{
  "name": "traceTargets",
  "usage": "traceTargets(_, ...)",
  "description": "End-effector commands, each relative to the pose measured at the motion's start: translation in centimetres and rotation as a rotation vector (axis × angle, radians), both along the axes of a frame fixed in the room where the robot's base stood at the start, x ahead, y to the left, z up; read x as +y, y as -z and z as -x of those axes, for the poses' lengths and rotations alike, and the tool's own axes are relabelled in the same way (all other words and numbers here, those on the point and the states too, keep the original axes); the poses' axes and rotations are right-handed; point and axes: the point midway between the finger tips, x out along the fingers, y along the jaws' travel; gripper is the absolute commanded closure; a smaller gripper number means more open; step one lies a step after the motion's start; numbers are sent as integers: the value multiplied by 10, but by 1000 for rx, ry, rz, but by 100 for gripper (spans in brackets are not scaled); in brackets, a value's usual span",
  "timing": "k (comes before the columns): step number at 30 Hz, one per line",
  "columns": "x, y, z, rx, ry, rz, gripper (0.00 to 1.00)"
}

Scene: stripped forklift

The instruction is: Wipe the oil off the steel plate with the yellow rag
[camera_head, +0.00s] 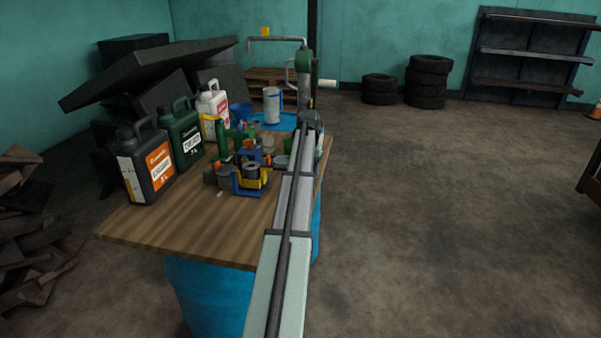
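My arm reaches away from the camera along the right side of a wooden tabletop (180,235). No oil can be made out.
A black jug (146,172), a green jug (181,140) and a white jug (213,103) stand along the table's left side. A blue and yellow bin (252,187) and small parts crowd the middle. The front tabletop is clear. Tyres (428,80) and a shelf (530,55) stand behind.

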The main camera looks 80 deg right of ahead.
Motion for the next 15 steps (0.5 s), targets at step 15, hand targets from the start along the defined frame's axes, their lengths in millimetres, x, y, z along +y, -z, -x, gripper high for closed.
traceTargets(15,0,-39,16,0,0,0,81)
